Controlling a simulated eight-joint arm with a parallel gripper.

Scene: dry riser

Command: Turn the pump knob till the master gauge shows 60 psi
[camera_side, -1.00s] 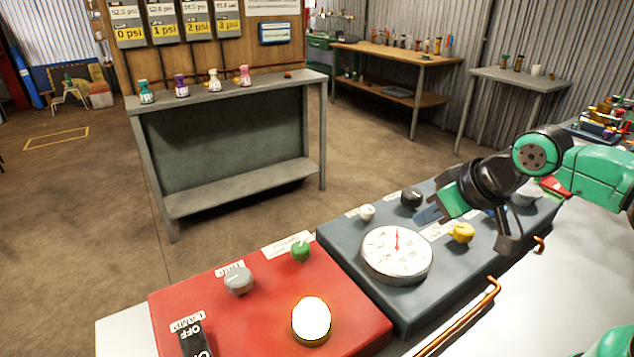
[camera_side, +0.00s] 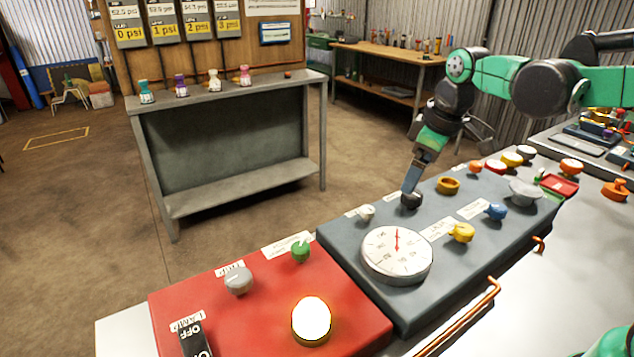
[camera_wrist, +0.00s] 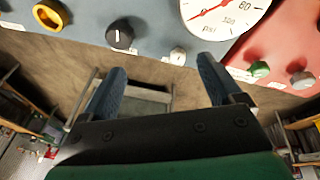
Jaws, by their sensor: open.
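The round white gauge (camera_side: 397,254) sits on the blue-grey panel, its red needle pointing straight up in the side view. I cannot read which knob is labelled pump. My gripper (camera_side: 413,180) is open, fingers pointing down by the black knob. In the wrist view nothing is between its fingertips (camera_wrist: 160,72); any contact is unclear.
A small white knob (camera_side: 366,212), yellow knob (camera_side: 461,232), blue knob (camera_side: 496,211) and yellow ring (camera_side: 448,185) share the panel. A red panel (camera_side: 255,320) with a green knob (camera_side: 300,251) and lit lamp (camera_side: 311,319) adjoins it. A copper pipe (camera_side: 470,315) runs along the front.

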